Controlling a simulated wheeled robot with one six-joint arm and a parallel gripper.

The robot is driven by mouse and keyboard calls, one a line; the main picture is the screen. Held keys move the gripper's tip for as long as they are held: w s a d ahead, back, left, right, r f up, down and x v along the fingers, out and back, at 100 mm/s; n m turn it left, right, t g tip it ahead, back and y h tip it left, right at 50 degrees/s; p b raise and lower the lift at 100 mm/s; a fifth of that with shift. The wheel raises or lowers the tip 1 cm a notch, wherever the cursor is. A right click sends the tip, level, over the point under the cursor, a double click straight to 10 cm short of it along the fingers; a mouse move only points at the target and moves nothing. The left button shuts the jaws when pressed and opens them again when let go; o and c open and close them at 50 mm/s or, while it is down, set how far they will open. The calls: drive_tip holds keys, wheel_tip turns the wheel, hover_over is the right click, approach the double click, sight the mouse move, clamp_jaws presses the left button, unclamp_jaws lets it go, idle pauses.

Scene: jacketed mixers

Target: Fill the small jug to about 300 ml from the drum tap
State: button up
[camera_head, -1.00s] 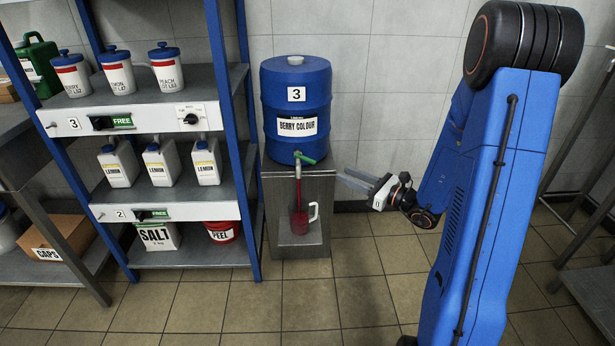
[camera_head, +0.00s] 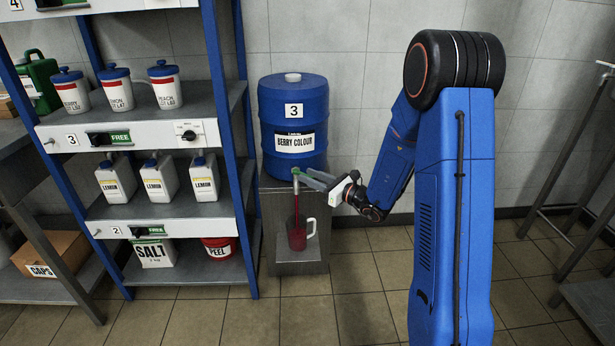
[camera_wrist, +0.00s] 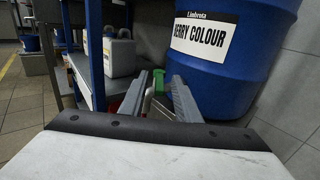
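The blue drum (camera_head: 294,105), marked 3 and BERRY COLOUR, stands on a grey metal stand. A red stream runs from its tap (camera_head: 296,171) down into the small jug (camera_head: 297,238). The jug stands upright on the stand's lower ledge, its white handle to the right, with red liquid inside; its exact level cannot be read. My gripper (camera_head: 309,178) is open beside the tap, reaching in from the right. In the wrist view, the green tap lever (camera_wrist: 158,80) shows between the open fingers (camera_wrist: 160,95), and I see no grip on it. The jug is hidden there.
A blue-post shelf rack (camera_head: 222,120) with lidded jars, lemon bottles (camera_head: 160,178), a salt tub (camera_head: 152,253) and a red peel bucket (camera_head: 219,247) stands close left of the drum. A metal frame (camera_head: 570,200) is at far right. The tiled floor between is clear.

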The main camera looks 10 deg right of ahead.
drive_tip(key=shift+w+a, duration=0.45)
drive_tip(key=shift+w, duration=0.1)
drive_tip(key=shift+c, duration=0.6)
clamp_jaws()
drive_tip(key=shift+d+y, duration=0.15)
drive_tip(key=shift+y, duration=0.15)
drive_tip(key=shift+w+d+n+g+y, duration=0.3)
drive_tip(key=shift+w+n+g+y, duration=0.2)
drive_tip(key=shift+n+g+y, duration=0.8)
drive_tip(key=shift+w+d+n+g+y, duration=0.25)
drive_tip(key=shift+w+n+g+y, duration=0.4)
drive_tip(key=shift+n+g, duration=1.25)
drive_tip(key=shift+w+d+n+g+y, duration=0.35)
drive_tip(key=shift+n+g+y, duration=0.65)
drive_tip(key=shift+g, duration=1.2)
drive_tip(key=shift+o, duration=0.6)
unclamp_jaws()
